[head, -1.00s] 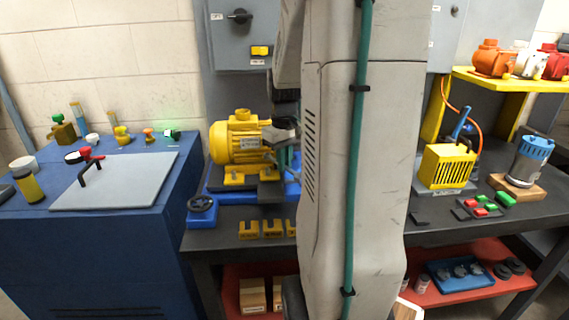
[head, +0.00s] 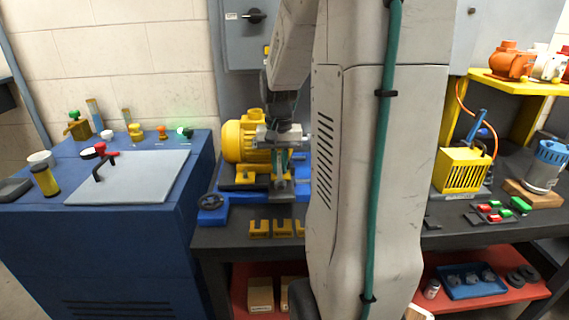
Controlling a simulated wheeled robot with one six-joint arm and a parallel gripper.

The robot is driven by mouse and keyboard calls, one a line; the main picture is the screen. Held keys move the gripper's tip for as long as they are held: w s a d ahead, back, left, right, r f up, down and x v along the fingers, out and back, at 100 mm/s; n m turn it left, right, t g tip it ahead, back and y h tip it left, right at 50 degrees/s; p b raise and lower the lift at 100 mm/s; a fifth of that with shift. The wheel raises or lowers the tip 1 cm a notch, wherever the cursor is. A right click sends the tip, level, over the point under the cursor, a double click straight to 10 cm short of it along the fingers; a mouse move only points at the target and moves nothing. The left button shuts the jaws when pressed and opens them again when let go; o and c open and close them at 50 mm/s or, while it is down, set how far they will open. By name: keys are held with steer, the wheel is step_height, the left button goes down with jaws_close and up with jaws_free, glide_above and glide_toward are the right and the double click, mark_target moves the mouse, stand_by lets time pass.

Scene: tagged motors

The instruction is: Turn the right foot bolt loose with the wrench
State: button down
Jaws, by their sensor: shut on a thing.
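A yellow motor (head: 238,141) stands on a blue base (head: 226,201) with a handwheel (head: 211,202) at its front left. My gripper (head: 281,160) is in front of the motor's right side, pointing down. The wrench's lower end is close to the motor's right foot. The right foot bolt is hidden behind the gripper, so I cannot tell whether the wrench is on it.
My arm hides the bench's middle. Yellow blocks (head: 259,228) lie along the bench's front edge. A blue cabinet (head: 100,235) with a grey plate (head: 128,178) stands at left. A yellow cage (head: 463,170) and a grey-blue motor (head: 547,166) stand at right.

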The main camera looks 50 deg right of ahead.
steer(key=w+m, duration=0.1)
steer(key=m, duration=0.1)
steer(key=w+a+m, duration=0.1)
steer(key=m, duration=0.1)
steer(key=w+m, duration=0.1)
steer(key=m, duration=0.1)
steer(key=shift+w+a, duration=0.4)
steer(key=shift+r, duration=0.15)
steer(key=shift+f, duration=0.3)
stand_by(0.4)
steer(key=shift+f, duration=1.1)
steer(key=shift+f, duration=0.15)
